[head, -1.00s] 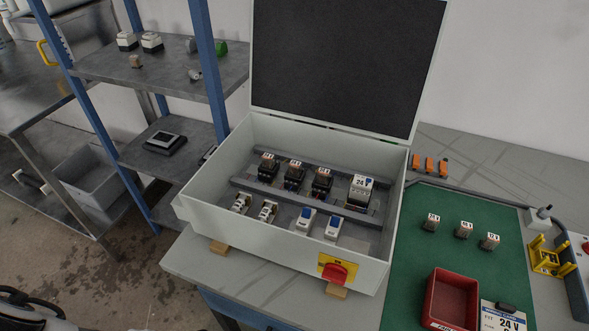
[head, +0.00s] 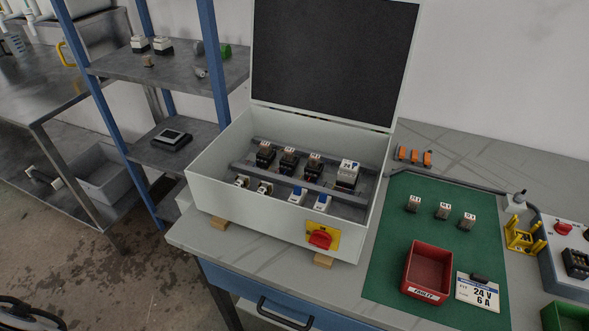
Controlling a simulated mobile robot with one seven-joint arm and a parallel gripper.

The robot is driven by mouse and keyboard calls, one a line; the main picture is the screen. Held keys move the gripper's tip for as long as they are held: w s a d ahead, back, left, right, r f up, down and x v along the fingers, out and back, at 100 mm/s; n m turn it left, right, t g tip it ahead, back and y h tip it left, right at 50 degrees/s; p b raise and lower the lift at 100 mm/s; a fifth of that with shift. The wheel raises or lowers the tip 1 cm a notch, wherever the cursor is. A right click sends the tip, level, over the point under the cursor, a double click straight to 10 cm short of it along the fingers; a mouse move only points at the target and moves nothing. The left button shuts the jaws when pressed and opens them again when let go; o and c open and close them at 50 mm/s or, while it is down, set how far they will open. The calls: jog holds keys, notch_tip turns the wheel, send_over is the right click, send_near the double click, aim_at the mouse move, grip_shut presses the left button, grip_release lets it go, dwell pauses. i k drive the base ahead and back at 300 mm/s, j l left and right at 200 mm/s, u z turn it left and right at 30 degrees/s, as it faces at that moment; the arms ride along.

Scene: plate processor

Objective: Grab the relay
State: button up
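Three small relay-like blocks with white labels stand in a row on the green mat (head: 390,240): a left one (head: 413,203), a middle one (head: 442,210) and a right one (head: 467,220). Their print is too small to read surely. Inside the open grey cabinet (head: 250,205), three similar labelled blocks sit on dark sockets: left (head: 265,154), middle (head: 288,160) and right (head: 312,165). A white card (head: 478,292) reading "24 V 6 A" lies on the mat. My gripper is not seen.
A red bin (head: 428,268) labelled "FAULTY" stands beside the card. A white 24 V unit (head: 347,174) sits in the cabinet. A yellow holder (head: 522,236), a grey control box (head: 570,250) and a green bin (head: 566,316) are at right. Blue-posted shelves (head: 180,65) stand at left.

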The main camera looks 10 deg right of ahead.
aim_at(289, 153)
jog(key=k+z, duration=0.15)
jog(key=z, duration=0.25)
jog(key=k+z, duration=0.15)
jog(key=z, duration=0.25)
jog(key=j+z, duration=0.15)
jog(key=z, duration=0.3)
jog(key=j+z, duration=0.2)
jog(key=z, duration=0.3)
jog(key=k+j, duration=0.1)
jog(key=j, duration=0.3)
jog(key=k+j, duration=0.15)
jog(key=j, duration=0.2)
jog(key=k+j, duration=0.1)
jog(key=j, duration=0.3)
jog(key=k+j, duration=0.1)
jog(key=j, duration=0.25)
jog(key=k+j, duration=0.15)
jog(key=j, duration=0.25)
jog(key=i, duration=1)
